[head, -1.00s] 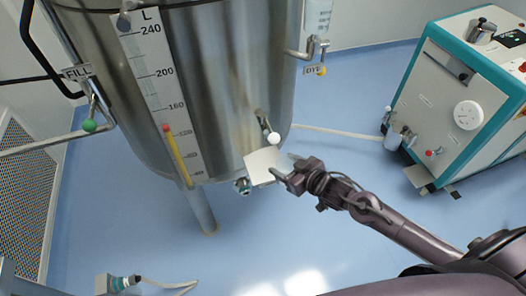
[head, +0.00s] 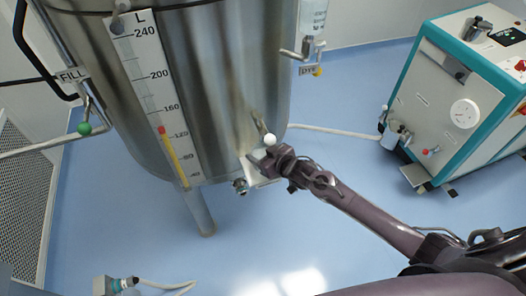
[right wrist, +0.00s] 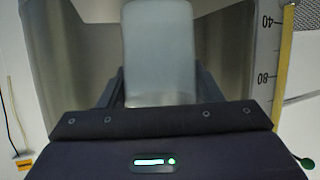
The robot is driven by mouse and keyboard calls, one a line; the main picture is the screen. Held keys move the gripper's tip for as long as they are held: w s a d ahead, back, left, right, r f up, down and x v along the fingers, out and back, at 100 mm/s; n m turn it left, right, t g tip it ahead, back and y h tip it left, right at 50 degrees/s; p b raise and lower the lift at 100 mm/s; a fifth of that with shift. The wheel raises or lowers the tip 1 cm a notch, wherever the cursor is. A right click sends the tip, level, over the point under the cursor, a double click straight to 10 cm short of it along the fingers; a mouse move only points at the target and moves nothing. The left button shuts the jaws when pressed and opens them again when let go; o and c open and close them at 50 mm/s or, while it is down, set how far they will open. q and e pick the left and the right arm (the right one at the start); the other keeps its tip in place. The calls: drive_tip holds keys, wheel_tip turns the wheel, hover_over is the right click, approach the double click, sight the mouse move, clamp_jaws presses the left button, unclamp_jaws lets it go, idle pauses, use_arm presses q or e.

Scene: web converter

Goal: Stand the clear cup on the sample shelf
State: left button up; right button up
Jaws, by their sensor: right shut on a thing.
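My right gripper (head: 268,164) is at the lower right of the steel tank, in front of the small white sample shelf (head: 257,177), and covers much of it. In the right wrist view the clear cup (right wrist: 160,45), frosted-looking, stands between the two dark fingers, which are shut on it. In the head view I cannot make out the cup apart from the gripper and shelf, and cannot tell whether it touches the shelf. My left gripper is not in view.
A white-knobbed tap (head: 270,140) on the steel tank (head: 220,80) is right beside the gripper. A small fitting (head: 240,187) sits left of the shelf. A teal-edged machine (head: 450,110) stands at right. The blue floor (head: 330,235) below is mostly clear.

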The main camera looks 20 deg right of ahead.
drive_tip(key=shift+f, duration=0.1)
drive_tip(key=o, duration=1.1)
drive_tip(key=shift+c, duration=0.2)
drive_tip(key=shift+s, duration=0.1)
drive_tip(key=shift+r, duration=0.25)
drive_tip(key=v, duration=1.2)
drive_tip(key=shift+p, duration=0.4)
drive_tip(key=shift+f, duration=0.1)
